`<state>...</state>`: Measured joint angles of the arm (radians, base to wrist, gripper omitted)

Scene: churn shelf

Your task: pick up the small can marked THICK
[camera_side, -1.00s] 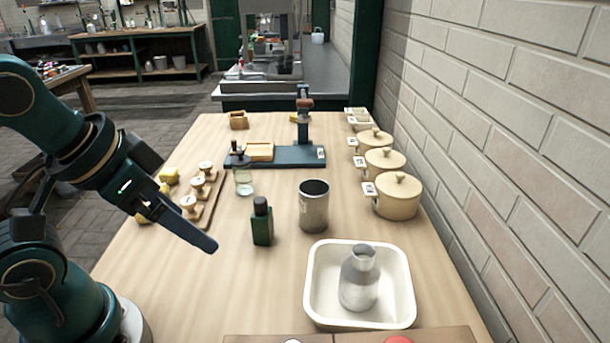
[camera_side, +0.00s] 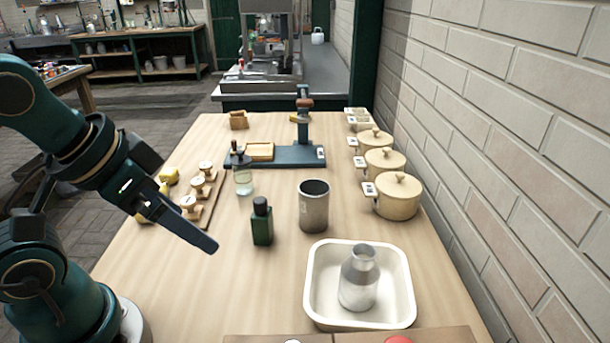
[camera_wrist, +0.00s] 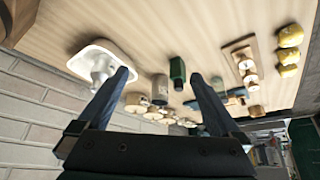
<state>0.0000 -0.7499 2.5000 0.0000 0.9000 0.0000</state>
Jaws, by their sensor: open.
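No label reading THICK is legible in either view. A small silver churn-shaped can (camera_side: 359,282) stands upright in the white tray (camera_side: 408,285); it also shows in the wrist view (camera_wrist: 101,70). My gripper (camera_wrist: 159,76) is open and empty, above the table left of the green bottle in the side view.
A dark green bottle (camera_side: 262,225) and a glass dropper bottle (camera_side: 243,178) stand left of the cylinder. A wooden rack with knobs (camera_side: 205,190) and yellow lumps (camera_side: 169,176) lie left. A blue stand (camera_side: 290,157) is behind. The brick wall bounds the right; the front-left table is clear.

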